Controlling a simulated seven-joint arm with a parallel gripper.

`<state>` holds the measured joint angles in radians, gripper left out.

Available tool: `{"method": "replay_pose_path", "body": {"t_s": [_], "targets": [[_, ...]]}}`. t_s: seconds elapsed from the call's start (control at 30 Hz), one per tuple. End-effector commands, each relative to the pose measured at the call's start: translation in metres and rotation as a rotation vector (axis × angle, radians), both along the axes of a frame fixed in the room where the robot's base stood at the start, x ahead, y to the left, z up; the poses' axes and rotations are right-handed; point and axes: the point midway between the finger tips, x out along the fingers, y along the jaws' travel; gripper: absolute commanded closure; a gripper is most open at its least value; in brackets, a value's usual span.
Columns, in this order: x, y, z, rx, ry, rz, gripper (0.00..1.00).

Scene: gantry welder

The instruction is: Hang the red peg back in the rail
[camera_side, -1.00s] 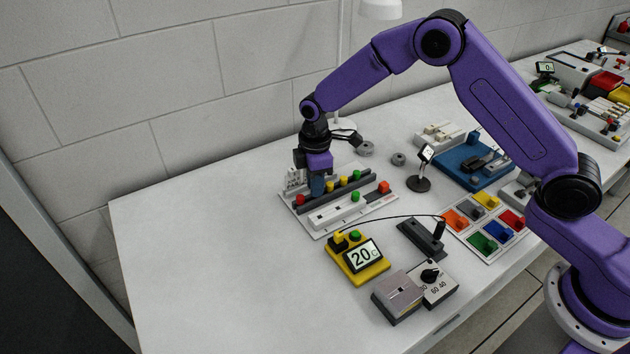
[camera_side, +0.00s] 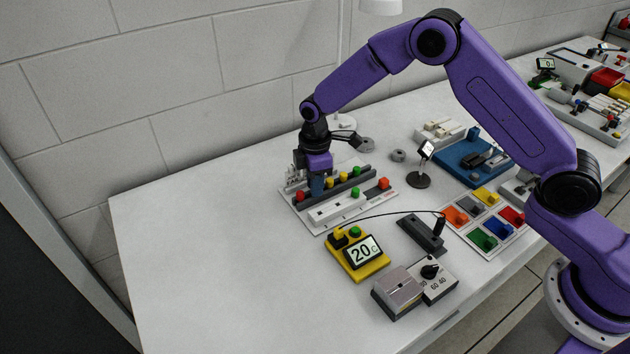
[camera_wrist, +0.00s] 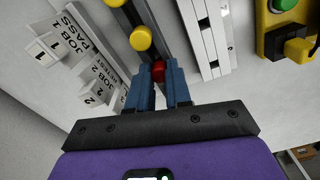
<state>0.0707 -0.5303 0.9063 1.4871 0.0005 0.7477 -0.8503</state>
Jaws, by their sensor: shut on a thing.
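In the wrist view the red peg (camera_wrist: 158,72) shows between the tips of my gripper's blue fingers (camera_wrist: 158,84), which are shut on it. It lies in line with the dark rail (camera_wrist: 127,15); whether it is seated cannot be told.
The table's left part is clear.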

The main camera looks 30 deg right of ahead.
Motion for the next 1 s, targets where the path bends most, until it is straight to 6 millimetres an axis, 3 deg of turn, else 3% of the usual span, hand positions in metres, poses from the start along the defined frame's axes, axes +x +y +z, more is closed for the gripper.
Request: {"method": "replay_pose_path", "body": {"t_s": [0.27, 0.3, 0.4, 0.77, 1.0], "targets": [[0.0, 0.0, 0.0, 0.0, 0.0, 0.001, 1.0], [0.0, 0.0, 0.0, 0.0, 0.0, 0.001, 0.78], [0.0, 0.0, 0.0, 0.0, 0.0, 0.0, 0.51], [0.0, 0.0, 0.005, 0.001, -0.001, 0.0, 0.51], [0.001, 0.001, 0.041, 0.003, -0.005, 0.0, 0.51]]}}
